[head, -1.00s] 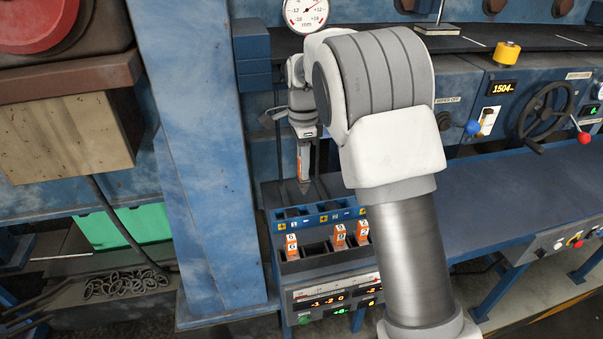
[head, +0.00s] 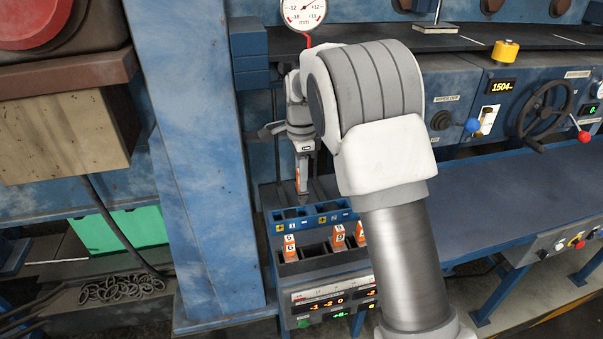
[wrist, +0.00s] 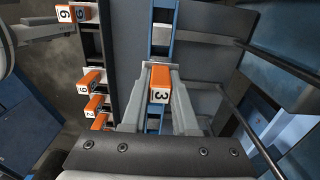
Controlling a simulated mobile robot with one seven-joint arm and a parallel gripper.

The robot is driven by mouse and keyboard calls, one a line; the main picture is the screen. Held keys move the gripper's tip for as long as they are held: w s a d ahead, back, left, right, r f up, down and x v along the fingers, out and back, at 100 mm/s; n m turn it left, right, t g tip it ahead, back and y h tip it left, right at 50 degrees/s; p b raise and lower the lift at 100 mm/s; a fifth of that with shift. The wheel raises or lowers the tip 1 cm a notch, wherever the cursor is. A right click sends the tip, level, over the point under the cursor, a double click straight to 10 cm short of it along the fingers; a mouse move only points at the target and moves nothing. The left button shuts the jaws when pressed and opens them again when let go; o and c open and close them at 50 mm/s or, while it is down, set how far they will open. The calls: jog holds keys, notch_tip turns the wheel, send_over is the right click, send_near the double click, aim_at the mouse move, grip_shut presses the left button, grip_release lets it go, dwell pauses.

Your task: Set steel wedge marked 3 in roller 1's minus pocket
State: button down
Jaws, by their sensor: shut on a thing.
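My gripper (wrist: 161,100) is shut on the orange-and-steel wedge marked 3 (wrist: 160,82), with one finger on each side of it. In the head view my gripper (head: 302,176) hangs above the back of the blue pocket tray (head: 312,222). The tray has yellow plus and blue minus labels and a 1 on its front. In the wrist view the blue tray (wrist: 162,32) shows beyond and behind the wedge. The held wedge's lower end and the pocket under it are hidden, so I cannot tell which pocket it is over.
A dark rack (head: 315,250) in front of the tray holds several other orange wedges, one marked 6 (head: 290,247). A display panel (head: 330,305) is below. A blue column (head: 205,150) stands left; a long table (head: 500,205) extends right.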

aim_at(302, 200)
jog(key=shift+f+b, duration=0.4)
jog(key=shift+f, duration=0.6)
jog(key=shift+p, duration=0.45)
dwell(0.8)
jog(key=shift+f+b, duration=1.7)
jog(key=shift+f, duration=1.15)
jog(key=c, duration=0.6)
grip_release()
jog(key=shift+r, duration=0.1)
notch_tip(302, 200, up, 17)
jog(key=shift+r, duration=0.15)
